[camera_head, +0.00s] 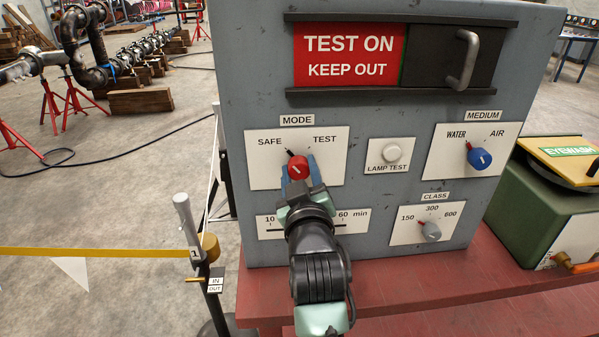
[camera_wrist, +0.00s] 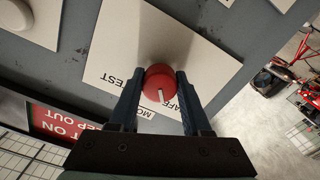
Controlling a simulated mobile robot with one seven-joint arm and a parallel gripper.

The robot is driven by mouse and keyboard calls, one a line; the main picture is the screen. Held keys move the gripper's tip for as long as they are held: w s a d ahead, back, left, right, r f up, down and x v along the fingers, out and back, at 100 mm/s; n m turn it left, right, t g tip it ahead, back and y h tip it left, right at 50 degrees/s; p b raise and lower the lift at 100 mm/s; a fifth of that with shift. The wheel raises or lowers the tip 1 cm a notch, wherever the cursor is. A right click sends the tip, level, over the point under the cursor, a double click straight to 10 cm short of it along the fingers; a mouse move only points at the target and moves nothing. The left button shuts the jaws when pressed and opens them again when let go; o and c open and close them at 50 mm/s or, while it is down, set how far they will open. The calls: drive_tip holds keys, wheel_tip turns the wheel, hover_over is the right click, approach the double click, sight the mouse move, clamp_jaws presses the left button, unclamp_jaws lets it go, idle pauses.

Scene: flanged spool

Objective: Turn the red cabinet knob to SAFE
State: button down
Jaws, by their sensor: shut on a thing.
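The red knob (camera_head: 298,167) is on the white MODE plate (camera_head: 262,172) of the grey cabinet, with SAFE printed at upper left and TEST at upper right. My gripper (camera_head: 300,177) reaches it from below, one blue finger on each side. In the wrist view, my gripper (camera_wrist: 157,80) is shut on the red knob (camera_wrist: 158,78). The knob's white mark points upward on the panel, leaning slightly to the SAFE side. I cannot tell exactly whether it lines up with SAFE. The wrist view shows the plate upside down, with the MODE label partly hidden by a finger.
A LAMP TEST button (camera_head: 391,154), a blue MEDIUM knob (camera_head: 479,158) and a grey CLASS knob (camera_head: 431,231) are to the right. A sign reads TEST ON KEEP OUT (camera_head: 349,56) above. A post with yellow tape (camera_head: 95,252) stands left. A green eyewash box (camera_head: 540,215) stands right.

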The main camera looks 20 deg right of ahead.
drive_tip(key=shift+n, duration=0.3)
drive_tip(key=shift+c, duration=1.8)
unclamp_jaws()
drive_tip(key=b+v, duration=0.2)
drive_tip(key=v, duration=1.1)
drive_tip(key=shift+r, duration=0.15)
drive_tip(key=s+a+r+t+y+p, duration=0.1)
drive_tip(key=a+r+t, duration=0.3)
drive_tip(key=r, duration=0.7)
drive_tip(key=a+r+t+y+p, duration=0.15)
drive_tip(key=a+r, duration=0.35)
drive_tip(key=r, duration=0.6)
drive_tip(key=s+a+r+m+t+y, duration=0.1)
drive_tip(key=s+a+r+t, duration=0.1)
drive_tip(key=r, duration=0.5)
drive_tip(key=s+a+r+m+t+y+p, duration=0.1)
drive_tip(key=s+a+r+t, duration=0.1)
drive_tip(key=s+a+r, duration=0.2)
wheel_tip(320, 180, up, 3)
drive_tip(key=shift+s+a+r, duration=0.1)
drive_tip(key=shift+s+a, duration=0.15)
drive_tip(key=shift+s, duration=0.95)
